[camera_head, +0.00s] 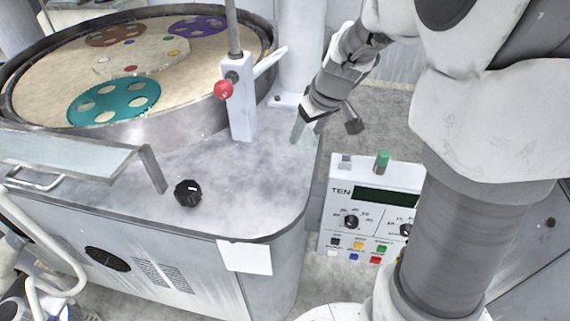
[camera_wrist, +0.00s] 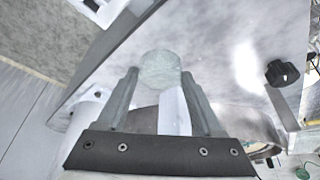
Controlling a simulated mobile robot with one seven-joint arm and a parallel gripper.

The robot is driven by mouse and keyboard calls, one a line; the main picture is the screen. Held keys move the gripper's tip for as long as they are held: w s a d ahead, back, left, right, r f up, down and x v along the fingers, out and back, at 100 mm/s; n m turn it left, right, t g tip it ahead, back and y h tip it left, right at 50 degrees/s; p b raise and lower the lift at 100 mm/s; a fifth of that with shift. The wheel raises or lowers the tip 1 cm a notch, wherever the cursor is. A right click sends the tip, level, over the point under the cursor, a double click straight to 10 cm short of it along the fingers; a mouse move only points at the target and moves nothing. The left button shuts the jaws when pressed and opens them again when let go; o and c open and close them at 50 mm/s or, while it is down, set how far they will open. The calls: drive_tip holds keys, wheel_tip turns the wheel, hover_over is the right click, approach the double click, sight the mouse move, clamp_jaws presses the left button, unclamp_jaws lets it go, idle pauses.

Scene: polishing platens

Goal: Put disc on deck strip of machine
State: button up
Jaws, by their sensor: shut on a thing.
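My gripper (camera_head: 304,132) is shut on a pale grey-green disc. In the wrist view the disc (camera_wrist: 160,69) sits between the two fingertips. In the head view the fingers mostly hide it. The machine's deck strip (camera_head: 262,185) is the grey, stained flat top in front of the round basin. My gripper is at the deck's right edge, right of the white post. The deck also shows in the wrist view (camera_wrist: 225,62), behind and right of the disc. I cannot tell whether the disc touches the deck.
A white post with a red knob (camera_head: 223,90) stands on the deck. A black dial (camera_head: 187,193) sits near the front. The basin (camera_head: 190,127) holds teal, brown and purple carriers. A control box (camera_head: 372,190) stands to the right. The deck's front right is clear.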

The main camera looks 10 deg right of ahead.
drive_tip(key=shift+w, duration=0.1)
drive_tip(key=p, duration=0.1)
hover_over(286, 143)
drive_tip(key=s, duration=0.2)
drive_tip(key=f, duration=0.6)
drive_tip(key=shift+w+d+f, duration=0.25)
drive_tip(key=shift+f, duration=2.05)
drive_tip(key=shift+f, duration=0.1)
drive_tip(key=shift+f, duration=0.1)
drive_tip(key=o, duration=1.4)
drive_tip(key=shift+o, duration=0.2)
